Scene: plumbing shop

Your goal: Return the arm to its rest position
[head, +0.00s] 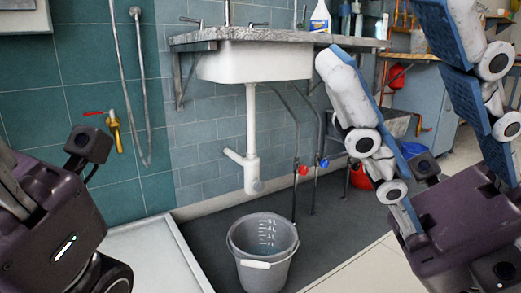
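My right gripper (385,35) is large and close in the right of the head view. Its pale jointed fingers with blue pads point up from a purple body. The fingers stand well apart with nothing held between them.
A grey bucket (263,250) stands on the dark floor below the white sink (258,62) and its drainpipe (251,140). A white shower tray (150,258) lies left of the bucket. A spray bottle (320,18) stands on the counter. A brass tap (114,130) is on the tiled wall.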

